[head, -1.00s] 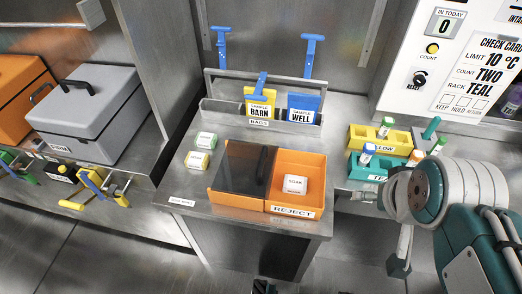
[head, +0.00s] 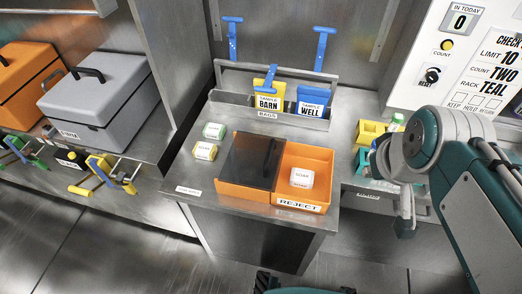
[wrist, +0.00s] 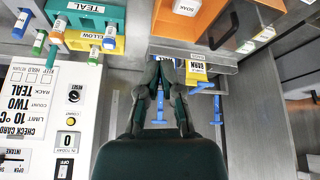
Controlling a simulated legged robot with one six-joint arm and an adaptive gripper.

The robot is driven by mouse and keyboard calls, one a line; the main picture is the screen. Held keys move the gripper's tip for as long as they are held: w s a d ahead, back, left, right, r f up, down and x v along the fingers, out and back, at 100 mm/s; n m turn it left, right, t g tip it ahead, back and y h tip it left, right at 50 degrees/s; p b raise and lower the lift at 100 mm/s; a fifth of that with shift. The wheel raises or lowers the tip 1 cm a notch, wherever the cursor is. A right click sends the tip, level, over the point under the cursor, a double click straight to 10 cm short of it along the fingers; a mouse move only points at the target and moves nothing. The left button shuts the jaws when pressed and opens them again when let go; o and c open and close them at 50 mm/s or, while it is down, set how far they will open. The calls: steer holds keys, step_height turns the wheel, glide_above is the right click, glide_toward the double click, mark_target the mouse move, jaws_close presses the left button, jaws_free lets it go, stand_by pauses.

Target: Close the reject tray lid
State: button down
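The orange reject tray (head: 228,190) sits on the steel counter, with its REJECT label on the front right. Its dark see-through lid (head: 252,160) lies over the left half. In the head view my arm is at the right and the fingertips are hidden.
A green-topped block (head: 213,131) and a yellow-topped block (head: 204,151) stand left of the tray. A bag rack (head: 215,108) stands behind it. Yellow (wrist: 85,41) and teal (wrist: 112,12) vial racks are to the right. A grey case (head: 100,100) stands far left.

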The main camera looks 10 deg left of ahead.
steer(key=w+a+f+n+g+y, duration=0.2)
steer(key=w+a+f+n+g, duration=0.1)
steer(key=w+a+n, duration=0.65)
steer(key=n+g, duration=0.2)
steer(key=n, duration=0.3)
glide_toward(245, 157)
steer(key=shift+y, duration=0.4)
steer(key=x, duration=0.6)
steer(key=shift+d+f, duration=0.1)
steer(key=shift+d, duration=0.25)
steer(key=d, duration=0.1)
steer(key=d+r, duration=0.1)
steer(key=d, duration=0.1)
steer(key=shift+d+r, duration=0.1)
steer(key=shift+d, duration=0.5)
steer(key=d, duration=1.5)
steer(key=shift+s+d, duration=0.15)
steer(key=shift+s, duration=0.2)
